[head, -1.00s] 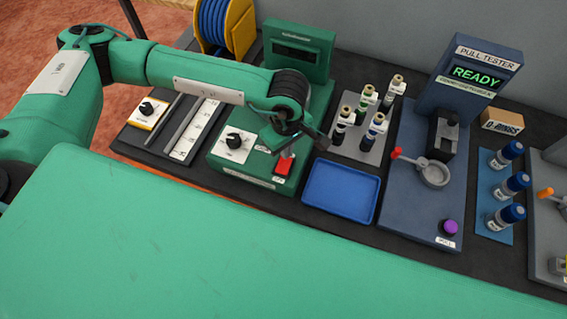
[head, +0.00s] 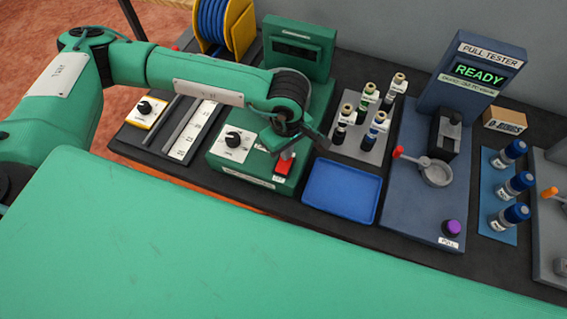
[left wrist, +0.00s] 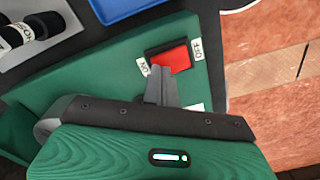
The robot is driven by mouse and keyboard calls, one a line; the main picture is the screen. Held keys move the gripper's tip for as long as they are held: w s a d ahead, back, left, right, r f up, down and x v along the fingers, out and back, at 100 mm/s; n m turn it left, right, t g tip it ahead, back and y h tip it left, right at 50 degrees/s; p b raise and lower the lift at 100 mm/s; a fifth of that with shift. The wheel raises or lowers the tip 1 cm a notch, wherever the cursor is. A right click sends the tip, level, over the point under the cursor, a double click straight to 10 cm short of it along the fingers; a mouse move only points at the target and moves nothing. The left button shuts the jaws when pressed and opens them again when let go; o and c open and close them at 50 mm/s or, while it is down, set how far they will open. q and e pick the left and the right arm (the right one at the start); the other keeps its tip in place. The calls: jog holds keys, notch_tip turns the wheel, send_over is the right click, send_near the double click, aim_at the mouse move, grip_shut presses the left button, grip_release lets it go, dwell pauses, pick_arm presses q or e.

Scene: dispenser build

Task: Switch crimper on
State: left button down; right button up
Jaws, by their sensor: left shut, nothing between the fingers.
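The green crimper (head: 240,165) stands on the dark bench with a dark display panel at its back and a black knob on a white plate. Its red rocker switch (head: 283,167) is at the front right. In the left wrist view the red switch (left wrist: 170,58) lies between an ON label and an OFF label. My left gripper (head: 287,155) is shut and empty, with its fingertips over the switch. In the left wrist view the fingertips (left wrist: 159,72) are at the switch's edge near the ON label; I cannot tell if they touch. My right gripper is not in view.
An empty blue tray (head: 341,190) lies right of the crimper. Behind it is a grey rack (head: 358,140) with several small bottles. The pull tester (head: 425,205) reads READY. A blue cable spool (head: 222,25) stands behind left.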

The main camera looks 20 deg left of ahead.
pick_arm(q)
jog(key=shift+f+b, duration=0.5)
jog(key=shift+r, duration=0.1)
jog(key=shift+r+p, duration=0.45)
jog(key=shift+r, duration=1.05)
jog(key=shift+r+p, duration=0.35)
jog(key=shift+r, duration=1.6)
